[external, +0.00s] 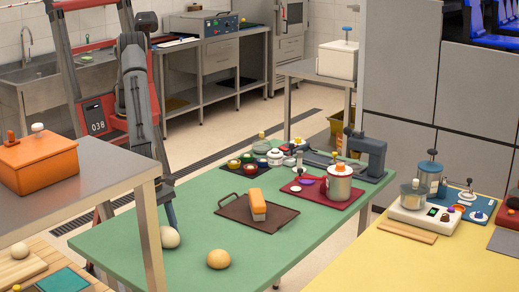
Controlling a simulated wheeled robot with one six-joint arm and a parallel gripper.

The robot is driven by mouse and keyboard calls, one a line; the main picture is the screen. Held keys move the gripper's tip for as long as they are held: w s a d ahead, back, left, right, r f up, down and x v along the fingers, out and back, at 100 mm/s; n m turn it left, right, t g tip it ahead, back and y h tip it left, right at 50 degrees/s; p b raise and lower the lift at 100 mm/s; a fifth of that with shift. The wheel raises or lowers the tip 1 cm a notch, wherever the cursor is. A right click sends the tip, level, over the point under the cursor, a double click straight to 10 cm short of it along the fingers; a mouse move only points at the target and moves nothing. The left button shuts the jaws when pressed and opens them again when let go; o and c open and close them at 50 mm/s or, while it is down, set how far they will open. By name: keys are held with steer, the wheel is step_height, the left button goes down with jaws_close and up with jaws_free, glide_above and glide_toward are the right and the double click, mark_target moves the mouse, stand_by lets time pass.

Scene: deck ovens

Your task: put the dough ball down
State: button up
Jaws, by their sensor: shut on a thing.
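My arm comes down at the left, and my gripper (171,222) points downward over the near left part of the green table (130,241). It is shut on a pale, round dough ball (169,238), which shows just below the fingertips. The ball is low over the tabletop; I cannot tell whether it touches. A second, tanner round ball (218,259) rests on the green table to its right, apart from it.
A steel table (110,178) with an orange box (38,163) stands close on the left. A dark tray (232,208) with an orange-topped block (257,205) lies behind the balls. A red mat (318,201) bears a white pot (339,182). The near green surface is mostly clear.

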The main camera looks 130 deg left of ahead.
steer(key=shift+f, duration=0.1)
steer(key=o, duration=1.1)
steer(key=shift+o, duration=0.2)
steer(key=b+v, duration=0.3)
steer(key=v, duration=0.8)
steer(key=s+a+n+g, duration=0.1)
steer(key=s+a+n, duration=0.2)
steer(key=a+n, duration=0.75)
steer(key=s+a+n, duration=0.4)
steer(key=a+n, duration=0.3)
steer(key=a, duration=0.6)
steer(key=s+a+f+n+g, duration=0.1)
steer(key=s+a+f+n, duration=0.2)
steer(key=s+a+n, duration=1.1)
steer(key=s+n, duration=0.2)
steer(key=n, duration=0.2)
steer(key=shift+a+n, duration=0.3)
steer(key=shift+n, duration=0.05)
